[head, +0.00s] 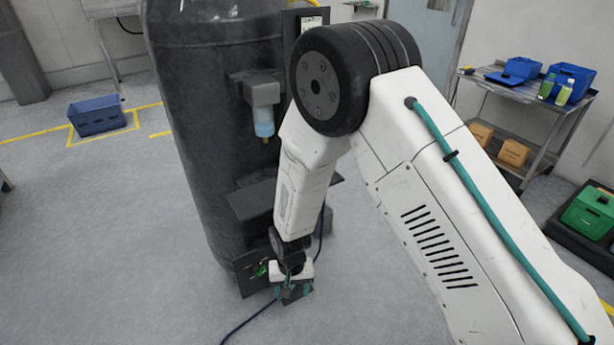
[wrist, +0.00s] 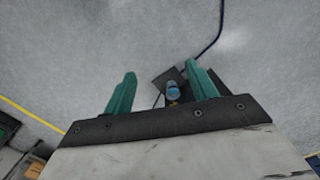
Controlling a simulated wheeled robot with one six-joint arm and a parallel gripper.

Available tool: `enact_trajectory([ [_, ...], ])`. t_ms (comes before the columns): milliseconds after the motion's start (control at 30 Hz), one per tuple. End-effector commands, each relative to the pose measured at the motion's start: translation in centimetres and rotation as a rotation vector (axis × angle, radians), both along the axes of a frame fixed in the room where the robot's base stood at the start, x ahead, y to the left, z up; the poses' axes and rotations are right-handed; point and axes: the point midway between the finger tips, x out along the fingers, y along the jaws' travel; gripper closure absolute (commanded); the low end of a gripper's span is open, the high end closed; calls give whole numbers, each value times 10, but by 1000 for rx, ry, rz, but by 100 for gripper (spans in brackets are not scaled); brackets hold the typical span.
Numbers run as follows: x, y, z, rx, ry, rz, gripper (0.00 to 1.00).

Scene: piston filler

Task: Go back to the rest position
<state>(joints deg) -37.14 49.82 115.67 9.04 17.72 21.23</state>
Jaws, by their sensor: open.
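My gripper (head: 292,292) hangs low in front of the foot of the dark tank (head: 205,130) in the head view. In the wrist view, my gripper (wrist: 161,78) has its two teal fingers well apart. A small blue, rounded part (wrist: 173,90) on a dark plate (wrist: 165,76) shows in the gap between them. The fingers do not appear closed on it; how far it lies beyond them I cannot tell. My white arm covers part of the tank and the area beside it.
A filter unit with a blue bowl (head: 263,120) and a dark shelf (head: 252,200) stick out from the tank. A dark blue cable (head: 248,320) runs over the floor. A blue crate (head: 97,115) stands at left, a metal cart (head: 530,95) at right.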

Motion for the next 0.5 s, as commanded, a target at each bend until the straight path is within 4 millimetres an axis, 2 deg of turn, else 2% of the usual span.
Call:
enact_trajectory([
  [33, 2, -12, 32, -3, 18, 14, 43],
  [200, -8, -57, 118, -26, 96, 75, 43],
  [367, -27, -103, 193, -36, 151, 116, 43],
  [500, -51, -143, 252, -39, 184, 136, 43],
])
